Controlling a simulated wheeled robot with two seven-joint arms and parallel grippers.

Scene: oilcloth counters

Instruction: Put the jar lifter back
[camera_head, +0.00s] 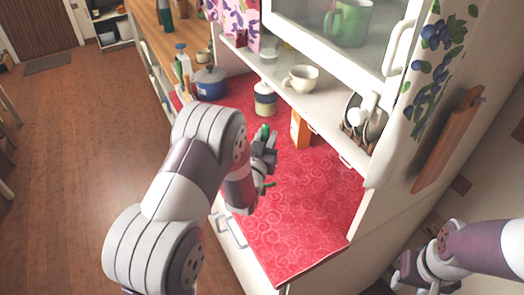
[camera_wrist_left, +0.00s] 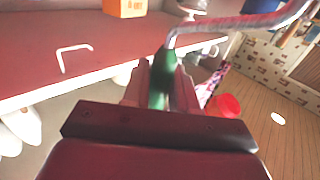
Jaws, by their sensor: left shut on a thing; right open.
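The jar lifter (camera_wrist_left: 235,24) is a bent metal rod with a green grip. My left gripper (camera_wrist_left: 165,85) is shut on its green part, and the metal rod reaches up and to the right in the left wrist view. In the head view my left gripper (camera_head: 265,152) is near the front edge of the red counter, with a bit of green (camera_head: 262,132) showing at its fingers. Most of the jar lifter is hidden there by my arm. My right gripper (camera_head: 412,274) is open and empty at the bottom right, away from the counter top.
The red oilcloth counter (camera_head: 300,215) is clear at its near end. An orange box (camera_head: 300,130), a lidded jar (camera_head: 265,98) and a blue pot (camera_head: 209,82) stand further back. A cup (camera_head: 300,78) and a plate rack (camera_head: 362,122) occupy the shelf beneath the glass cabinet.

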